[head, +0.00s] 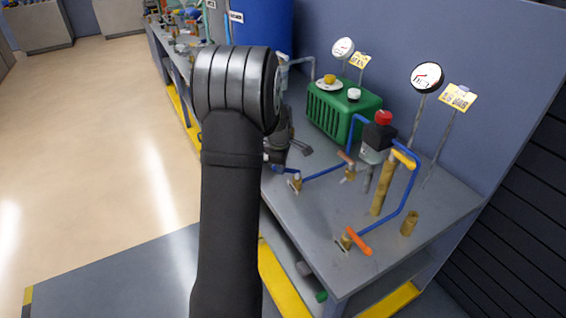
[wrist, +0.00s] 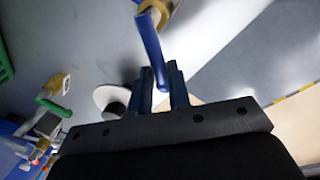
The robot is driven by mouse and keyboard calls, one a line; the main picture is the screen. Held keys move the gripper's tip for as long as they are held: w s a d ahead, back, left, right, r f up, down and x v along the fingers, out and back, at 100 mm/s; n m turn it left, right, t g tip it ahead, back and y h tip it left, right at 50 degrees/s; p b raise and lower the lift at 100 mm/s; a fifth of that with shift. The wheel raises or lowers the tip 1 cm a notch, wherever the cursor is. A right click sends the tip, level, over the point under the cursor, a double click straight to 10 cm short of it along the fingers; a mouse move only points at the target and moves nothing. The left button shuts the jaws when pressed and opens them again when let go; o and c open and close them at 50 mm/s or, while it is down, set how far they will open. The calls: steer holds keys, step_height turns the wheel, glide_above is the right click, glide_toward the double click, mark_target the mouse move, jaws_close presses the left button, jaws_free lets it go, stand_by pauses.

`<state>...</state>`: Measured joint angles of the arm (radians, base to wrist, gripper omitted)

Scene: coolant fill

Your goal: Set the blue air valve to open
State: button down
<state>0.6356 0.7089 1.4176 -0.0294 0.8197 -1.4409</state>
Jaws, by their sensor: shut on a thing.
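The blue air valve shows in the wrist view as a long blue lever (wrist: 150,45) on a brass body (wrist: 157,9). The lever's free end lies between the two fingers of my gripper (wrist: 162,88), which is shut on it. In the head view my arm hides much of the gripper (head: 284,158). It is low over the left edge of the bench, beside a brass fitting (head: 296,183) with a blue pipe. The lever itself is mostly hidden there, so I cannot tell its angle to the pipe.
A green tank (head: 342,113) stands behind on the grey bench (head: 440,190). Two gauges (head: 427,77) rise on stems at the back. A valve with an orange handle (head: 358,240) sits near the front edge. A red-topped unit (head: 378,140) and blue pipes crowd the right side.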

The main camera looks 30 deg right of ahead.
steer(key=shift+s+a+n+t+y, duration=0.2)
steer(key=shift+s+n, duration=0.4)
steer(key=shift+n, duration=0.85)
steer(key=shift+s+a+n+y, duration=0.15)
steer(key=shift+s+n+y, duration=0.35)
steer(key=shift+n, duration=0.9)
steer(key=shift+s+a+n+t+y, duration=0.15)
steer(key=shift+s+n, duration=0.6)
steer(key=shift+n, duration=0.7)
steer(key=c, duration=1.3)
jaws_free()
steer(key=shift+c, duration=0.2)
steer(key=v, duration=1.7)
steer(key=shift+r, duration=0.2)
steer(key=x, duration=1.7)
steer(key=shift+f, duration=0.25)
